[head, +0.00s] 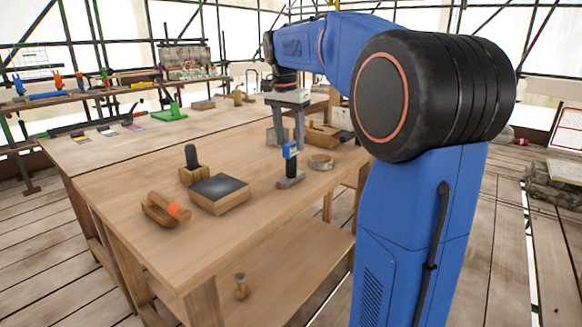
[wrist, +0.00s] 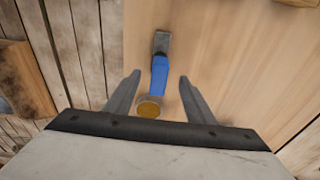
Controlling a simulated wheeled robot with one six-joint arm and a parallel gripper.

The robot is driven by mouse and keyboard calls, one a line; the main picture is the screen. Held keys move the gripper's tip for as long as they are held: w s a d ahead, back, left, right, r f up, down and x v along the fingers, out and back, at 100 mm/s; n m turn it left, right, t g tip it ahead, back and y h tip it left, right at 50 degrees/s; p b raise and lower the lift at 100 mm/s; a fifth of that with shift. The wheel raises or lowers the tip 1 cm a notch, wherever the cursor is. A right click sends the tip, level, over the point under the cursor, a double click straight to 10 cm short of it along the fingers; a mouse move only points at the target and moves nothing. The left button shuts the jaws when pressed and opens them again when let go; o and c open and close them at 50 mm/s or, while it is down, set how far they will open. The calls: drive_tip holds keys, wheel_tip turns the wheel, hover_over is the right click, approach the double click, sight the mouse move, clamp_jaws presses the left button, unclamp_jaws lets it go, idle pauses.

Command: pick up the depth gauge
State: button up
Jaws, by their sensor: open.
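The depth gauge (head: 290,166) stands on the wooden bench in the head view, with a blue body and a flat grey foot. In the wrist view the blue and grey gauge (wrist: 159,76) shows between the fingers, with bench wood around it. A round tan disc with a grey rim (wrist: 149,107) shows at its lower end; I cannot tell whether it is part of the gauge. My gripper (head: 286,142) points down at the gauge. Its fingers (wrist: 160,76) are open, one on each side of the blue body, with visible gaps; nothing is held.
A ring-shaped wooden item (head: 320,161) lies right of the gauge. A black-topped block (head: 219,194), a wooden block with a black handle (head: 192,167) and an orange-marked wooden tool (head: 165,209) stand left. A wooden box (head: 325,137) is behind. The bench front is clear.

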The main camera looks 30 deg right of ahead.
sight(292, 156)
drive_tip(key=shift+w+d+f, duration=0.1)
drive_tip(key=shift+d+f, duration=0.15)
drive_tip(key=shift+f, duration=1.35)
drive_tip(key=shift+d+f, duration=0.2)
drive_tip(key=shift+f, duration=1.4)
drive_tip(key=c, duration=1.2)
